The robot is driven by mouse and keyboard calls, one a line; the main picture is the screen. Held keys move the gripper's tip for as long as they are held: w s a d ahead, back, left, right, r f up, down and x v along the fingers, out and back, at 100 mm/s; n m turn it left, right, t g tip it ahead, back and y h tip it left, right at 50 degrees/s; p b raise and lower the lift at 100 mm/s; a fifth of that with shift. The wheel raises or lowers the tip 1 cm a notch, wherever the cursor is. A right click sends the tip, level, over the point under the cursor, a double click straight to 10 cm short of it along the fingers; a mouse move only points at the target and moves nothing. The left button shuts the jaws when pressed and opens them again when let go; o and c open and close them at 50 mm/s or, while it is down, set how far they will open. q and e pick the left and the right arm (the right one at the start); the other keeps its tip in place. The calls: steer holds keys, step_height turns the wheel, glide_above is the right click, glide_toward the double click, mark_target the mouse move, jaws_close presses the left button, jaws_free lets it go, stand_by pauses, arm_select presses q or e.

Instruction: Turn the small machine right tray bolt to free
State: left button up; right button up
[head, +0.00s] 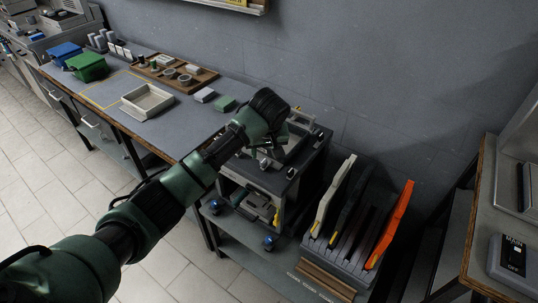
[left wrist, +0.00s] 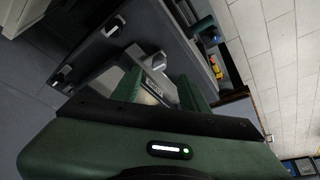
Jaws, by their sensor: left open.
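The small machine (head: 308,150) is a dark box with a light metal tray part on top, on a stand beside the workbench. Small pale bolts show along its top edge, one (head: 291,173) at the front right corner. I cannot tell for sure which is the right tray bolt. My left gripper (head: 284,128) is over the machine's top, its tips partly hidden by the wrist. In the left wrist view its green fingers (left wrist: 158,88) are apart, with a pale metal part between or behind them. Two pale bolts (left wrist: 110,29) (left wrist: 62,75) show on the dark machine beside the fingers. Contact cannot be told.
The workbench (head: 190,118) holds a white tray (head: 147,102), a green bin (head: 88,67) and a blue bin (head: 64,52). A rack with an orange panel (head: 391,225) stands right of the machine. Another bench (head: 486,215) is at the far right. The wall is close behind.

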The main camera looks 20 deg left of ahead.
mark_target(263, 160)
arm_select(q)
steer(key=shift+p+x, duration=0.35)
steer(key=shift+x, duration=3.5)
steer(key=shift+w+r, duration=0.1)
steer(key=shift+w, duration=0.1)
jaws_close()
